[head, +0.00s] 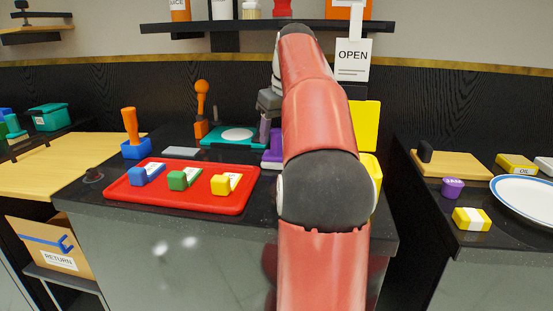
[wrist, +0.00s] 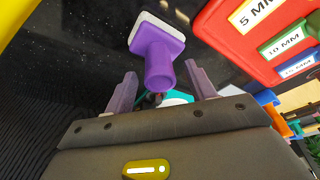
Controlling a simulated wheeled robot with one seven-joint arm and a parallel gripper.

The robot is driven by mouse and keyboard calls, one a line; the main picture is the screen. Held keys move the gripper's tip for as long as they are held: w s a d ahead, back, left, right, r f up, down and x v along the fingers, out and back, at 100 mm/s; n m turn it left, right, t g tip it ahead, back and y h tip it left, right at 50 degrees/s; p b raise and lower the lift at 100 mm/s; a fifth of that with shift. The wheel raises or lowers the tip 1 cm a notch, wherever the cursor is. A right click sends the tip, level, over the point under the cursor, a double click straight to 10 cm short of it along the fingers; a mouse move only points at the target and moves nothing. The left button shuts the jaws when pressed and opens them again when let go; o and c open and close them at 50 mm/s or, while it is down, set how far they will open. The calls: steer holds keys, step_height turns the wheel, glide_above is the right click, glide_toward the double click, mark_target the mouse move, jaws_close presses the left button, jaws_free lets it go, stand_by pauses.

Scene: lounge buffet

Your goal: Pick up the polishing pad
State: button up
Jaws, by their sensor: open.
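The likely polishing pad, a purple block with a round handle and a white pad face (wrist: 156,45), lies on the dark counter in the wrist view. In the head view, a purple piece (head: 272,160) shows just left of my arm, which partly hides it. My gripper (wrist: 161,72) is open and empty. Its two fingers lie on either side of the handle's near end, with a visible gap on each side. In the head view, one finger (head: 265,127) shows above the purple piece; the other is hidden by my arm.
A red tray (head: 125,196) with blue, green and yellow labelled blocks stands close to the left. A teal board (head: 213,140) with a white disc lies behind. Yellow boxes (head: 364,126) stand right of my arm. An orange tool (head: 131,125) stands in a blue holder.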

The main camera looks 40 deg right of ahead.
steer(key=shift+x, duration=1.2)
steer(key=c, duration=1)
steer(key=shift+c, duration=0.3)
steer(key=shift+r, duration=0.1)
